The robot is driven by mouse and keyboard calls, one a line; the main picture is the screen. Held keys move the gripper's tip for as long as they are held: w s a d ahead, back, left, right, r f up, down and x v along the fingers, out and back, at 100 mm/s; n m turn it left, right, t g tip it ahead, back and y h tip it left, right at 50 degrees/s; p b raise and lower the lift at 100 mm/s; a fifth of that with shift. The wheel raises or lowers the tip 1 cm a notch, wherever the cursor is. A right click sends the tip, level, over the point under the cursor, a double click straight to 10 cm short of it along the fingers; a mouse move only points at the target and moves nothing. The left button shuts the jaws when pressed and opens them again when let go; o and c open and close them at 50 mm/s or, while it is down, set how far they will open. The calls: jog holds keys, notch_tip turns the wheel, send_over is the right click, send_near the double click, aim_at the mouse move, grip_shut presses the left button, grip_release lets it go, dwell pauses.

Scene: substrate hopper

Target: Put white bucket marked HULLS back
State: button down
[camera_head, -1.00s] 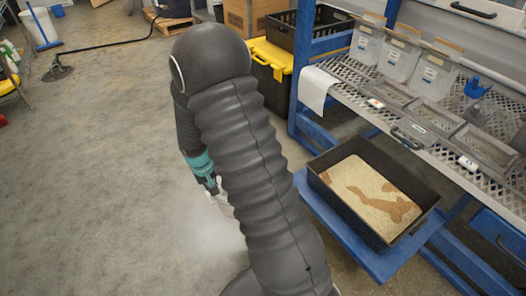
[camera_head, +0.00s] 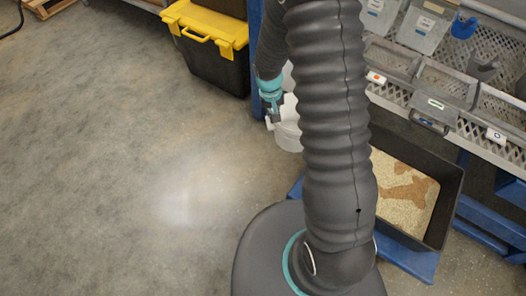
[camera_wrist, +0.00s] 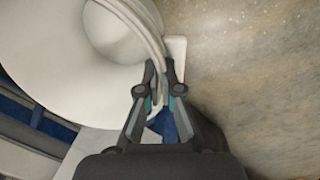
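A white bucket (camera_head: 288,137) hangs at my gripper (camera_head: 273,114), partly hidden behind my arm in the head view. In the wrist view the white bucket (camera_wrist: 50,65) fills the upper left, its round rim close to the fingers. My gripper (camera_wrist: 163,72) has its fingers closed together on a pale tab or handle at the rim. No HULLS marking shows on the visible side. The bucket is off the floor, just left of the rack's blue frame.
A black tray of pale substrate with a brown patch (camera_head: 408,190) sits low on a blue shelf (camera_head: 405,262). Above it is a mesh rack with grey trays (camera_head: 445,80) and clear bins (camera_head: 424,25). A black-and-yellow tote (camera_head: 212,62) stands behind.

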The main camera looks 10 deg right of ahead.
jog(key=w+a+f+b, duration=0.1)
jog(key=a+f+b, duration=0.1)
jog(key=a+f, duration=0.7)
jog(key=w+a+f+b, duration=0.2)
jog(key=a+f, duration=0.7)
jog(key=f, duration=0.6)
jog(key=shift+w+a+b, duration=0.2)
jog(key=shift+a+b, duration=0.05)
jog(key=shift+b, duration=0.25)
jog(key=shift+f, duration=0.2)
jog(key=c, duration=1.3)
grip_release()
jog(key=shift+r, duration=0.15)
